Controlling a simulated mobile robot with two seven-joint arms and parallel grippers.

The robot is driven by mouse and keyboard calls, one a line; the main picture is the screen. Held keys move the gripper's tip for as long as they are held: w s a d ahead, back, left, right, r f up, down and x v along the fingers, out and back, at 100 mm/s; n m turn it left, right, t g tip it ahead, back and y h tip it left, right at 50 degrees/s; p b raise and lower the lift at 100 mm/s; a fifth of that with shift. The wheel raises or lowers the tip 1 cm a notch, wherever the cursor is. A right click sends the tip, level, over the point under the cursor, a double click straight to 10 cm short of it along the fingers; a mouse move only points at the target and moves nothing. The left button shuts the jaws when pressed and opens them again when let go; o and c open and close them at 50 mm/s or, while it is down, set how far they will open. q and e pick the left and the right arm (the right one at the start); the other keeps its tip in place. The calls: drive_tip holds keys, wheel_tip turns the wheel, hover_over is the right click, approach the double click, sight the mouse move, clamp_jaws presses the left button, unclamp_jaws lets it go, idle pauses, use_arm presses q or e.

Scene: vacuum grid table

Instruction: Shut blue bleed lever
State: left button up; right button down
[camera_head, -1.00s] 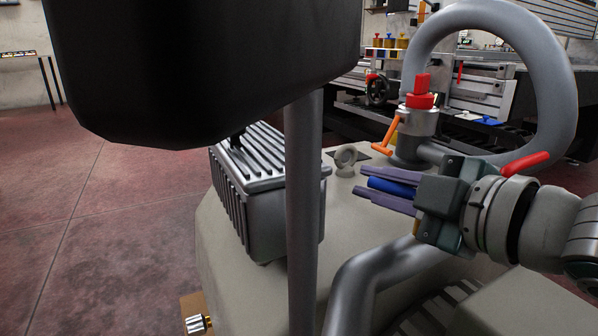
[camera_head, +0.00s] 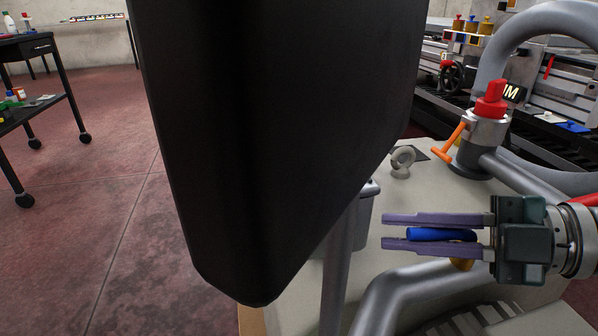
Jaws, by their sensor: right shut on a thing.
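The blue bleed lever (camera_head: 426,234) lies between the two purple fingers of my right gripper (camera_head: 386,232). The fingers point left in the picture and are shut on the lever, which lies nearly level. Their tips reach past the lever's left end. A small brass-coloured part (camera_head: 462,264) shows just below the lever and the lower finger. My left gripper is not in view.
A large black shape (camera_head: 270,130) close to the camera hides the middle. Behind my right gripper are a grey eyebolt (camera_head: 402,163), an orange handle (camera_head: 448,144) and a red-capped fitting (camera_head: 490,104). Grey pipes (camera_head: 400,298) run below. A black cart (camera_head: 38,88) stands far left.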

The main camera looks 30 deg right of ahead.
drive_tip(key=shift+s+a+f+n+g+y+b, duration=0.1)
drive_tip(key=shift+s+a+n+g+y+b, duration=0.1)
drive_tip(key=shift+s+n+g+y+b, duration=0.35)
drive_tip(key=shift+s+a+n+g+y+b, duration=0.2)
drive_tip(key=shift+n+g+y+b, duration=0.4)
drive_tip(key=shift+n+g, duration=0.4)
drive_tip(key=c, duration=0.8)
unclamp_jaws()
drive_tip(key=shift+y, duration=0.25)
drive_tip(key=shift+c, duration=0.2)
drive_tip(key=shift+r, duration=0.2)
wheel_tip(320, 180, up, 20)
drive_tip(key=p, duration=1.3)
drive_tip(key=shift+f, duration=0.15)
